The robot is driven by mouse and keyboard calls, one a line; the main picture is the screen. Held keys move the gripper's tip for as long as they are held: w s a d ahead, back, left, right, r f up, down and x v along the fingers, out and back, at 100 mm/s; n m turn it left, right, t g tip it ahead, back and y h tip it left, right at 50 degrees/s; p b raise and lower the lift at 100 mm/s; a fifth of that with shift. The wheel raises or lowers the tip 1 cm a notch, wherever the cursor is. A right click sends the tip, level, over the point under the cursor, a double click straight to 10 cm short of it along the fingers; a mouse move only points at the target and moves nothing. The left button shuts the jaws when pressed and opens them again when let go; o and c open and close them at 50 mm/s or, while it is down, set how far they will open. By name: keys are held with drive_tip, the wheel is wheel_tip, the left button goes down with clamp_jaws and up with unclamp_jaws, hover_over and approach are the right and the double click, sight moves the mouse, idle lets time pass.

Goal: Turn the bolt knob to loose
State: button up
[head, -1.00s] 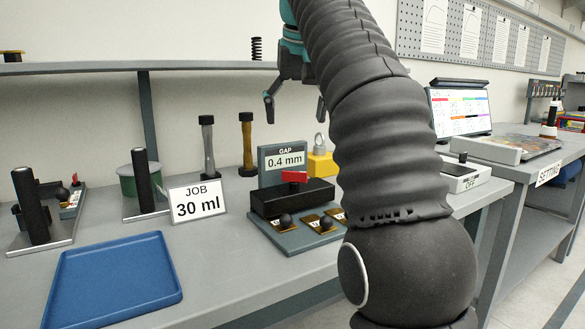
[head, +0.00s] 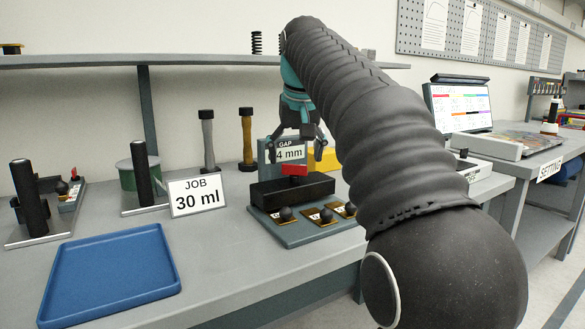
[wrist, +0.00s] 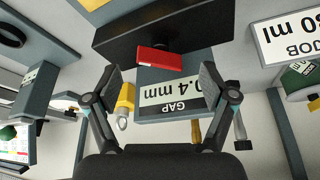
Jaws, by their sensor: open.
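A gap device stands on the bench with a long black block (head: 318,188), a display panel (wrist: 172,94) reading GAP and 0.4 mm, and a red block-shaped piece (head: 294,169) on top. The red piece also shows in the wrist view (wrist: 159,60). Several round black knobs, one of them at the left (head: 286,214), sit on small tan plates along the device's front; I cannot read these plates or tell which part is the bolt knob. My gripper (head: 297,149) is open and empty above the device, pointing down. In the wrist view the red piece lies between and beyond its fingertips (wrist: 160,82).
A JOB 30 ml sign (head: 197,196), a blue tray (head: 112,275) and a green pot (head: 126,176) are to the left. Two upright specimens (head: 246,138) stand behind. A yellow weight (wrist: 125,97) is beside the display panel. A shelf (head: 190,61) runs behind.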

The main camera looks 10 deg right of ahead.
drive_tip(key=shift+x, duration=1.3)
drive_tip(key=shift+c, duration=0.2)
drive_tip(key=c, duration=1.2)
drive_tip(key=shift+o, duration=0.2)
drive_tip(key=o, duration=1.2)
drive_tip(key=v, duration=1.2)
